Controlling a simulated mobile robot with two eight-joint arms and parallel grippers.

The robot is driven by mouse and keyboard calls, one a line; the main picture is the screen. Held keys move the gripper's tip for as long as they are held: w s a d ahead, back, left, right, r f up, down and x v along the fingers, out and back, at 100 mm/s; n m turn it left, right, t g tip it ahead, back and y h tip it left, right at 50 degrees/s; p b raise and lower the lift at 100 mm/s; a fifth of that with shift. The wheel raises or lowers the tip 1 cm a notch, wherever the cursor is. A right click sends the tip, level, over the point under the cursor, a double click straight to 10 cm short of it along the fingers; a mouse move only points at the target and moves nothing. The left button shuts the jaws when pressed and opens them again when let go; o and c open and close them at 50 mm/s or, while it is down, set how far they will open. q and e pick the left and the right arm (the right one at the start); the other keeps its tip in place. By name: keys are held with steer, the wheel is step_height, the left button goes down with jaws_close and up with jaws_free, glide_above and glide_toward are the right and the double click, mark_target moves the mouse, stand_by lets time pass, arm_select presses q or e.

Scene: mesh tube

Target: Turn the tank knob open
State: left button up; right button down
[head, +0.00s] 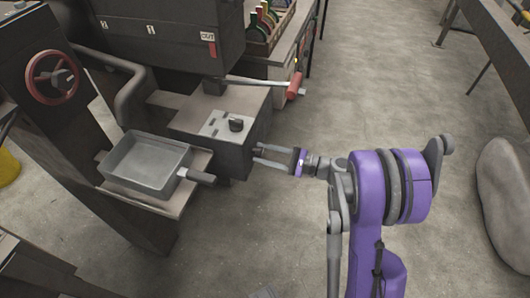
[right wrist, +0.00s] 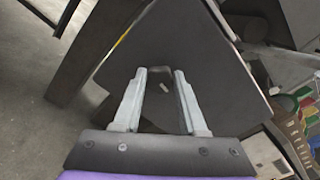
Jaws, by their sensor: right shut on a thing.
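The tank knob (right wrist: 160,76) shows in the right wrist view as a small dark piece on a dark flat panel, between my right fingertips. My right gripper (head: 256,153) has its fingertips against the side of the grey machine box, in the middle of the head view. It also shows in the right wrist view (right wrist: 161,74), with its two pale fingers on either side of the knob. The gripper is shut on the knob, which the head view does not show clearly. How far the knob is turned cannot be told. My left gripper is not in view.
A black dial (head: 236,124) sits on a plate on the box top. A grey tray (head: 148,162) with a dark handle lies left of the box. A red-gripped lever (head: 293,86) sticks out above. A red handwheel (head: 53,77) is far left. The floor right is mostly clear.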

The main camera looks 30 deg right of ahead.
steer(key=shift+n, duration=0.6)
steer(key=shift+c, duration=2.3)
jaws_free()
steer(key=p+v, duration=0.1)
steer(key=v, duration=0.9)
steer(key=shift+s+d, duration=0.25)
steer(key=shift+d, duration=0.05)
